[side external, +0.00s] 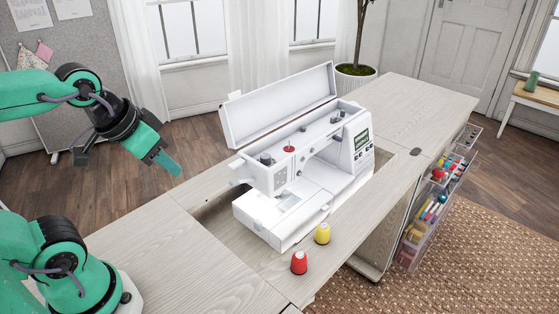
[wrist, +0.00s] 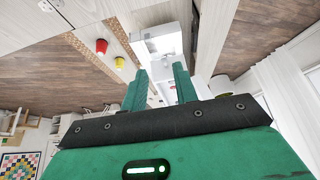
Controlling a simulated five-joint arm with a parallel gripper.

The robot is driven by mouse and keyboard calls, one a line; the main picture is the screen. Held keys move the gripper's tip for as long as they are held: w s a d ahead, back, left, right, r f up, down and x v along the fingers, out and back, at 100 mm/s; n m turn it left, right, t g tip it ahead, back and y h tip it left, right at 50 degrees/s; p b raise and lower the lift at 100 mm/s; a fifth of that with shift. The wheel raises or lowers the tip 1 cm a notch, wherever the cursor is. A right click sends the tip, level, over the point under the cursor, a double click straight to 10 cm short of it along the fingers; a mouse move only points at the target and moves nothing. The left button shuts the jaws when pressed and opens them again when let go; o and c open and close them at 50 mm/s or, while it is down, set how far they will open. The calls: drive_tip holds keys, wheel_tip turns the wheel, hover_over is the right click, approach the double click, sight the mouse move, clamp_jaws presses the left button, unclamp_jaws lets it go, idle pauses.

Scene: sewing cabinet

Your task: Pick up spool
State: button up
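A red spool (side external: 299,262) and a yellow spool (side external: 322,233) stand upright on the wooden cabinet top (side external: 150,245), in front of the white sewing machine (side external: 300,165). In the wrist view, which looks upside down, the red spool (wrist: 101,46) and the yellow spool (wrist: 119,63) show at the upper left, outside the fingers. My gripper (side external: 167,163) is in the air to the left of the machine, well away from both spools. In the wrist view my gripper (wrist: 160,76) has its two green fingers apart, with nothing held between them.
The sewing machine, with its lid raised, stands in the cabinet's recess (side external: 208,213) just behind the spools. Clear drawers (side external: 433,210) holding coloured spools hang at the cabinet's right side. The cabinet top left of the spools is clear. A potted plant (side external: 355,75) stands behind.

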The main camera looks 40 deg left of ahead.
drive_tip(key=o, duration=0.6)
drive_tip(key=shift+o, duration=0.2)
drive_tip(key=m+g, duration=0.6)
drive_tip(key=m, duration=1.7)
hover_over(299, 258)
wheel_tip(299, 258, down, 16)
drive_tip(key=shift+w+f, duration=0.1)
drive_tip(key=shift+w, duration=0.35)
drive_tip(key=shift+a+f, duration=0.15)
drive_tip(key=shift+f, duration=1.8)
drive_tip(key=shift+a+f, duration=0.1)
drive_tip(key=shift+f, duration=1.8)
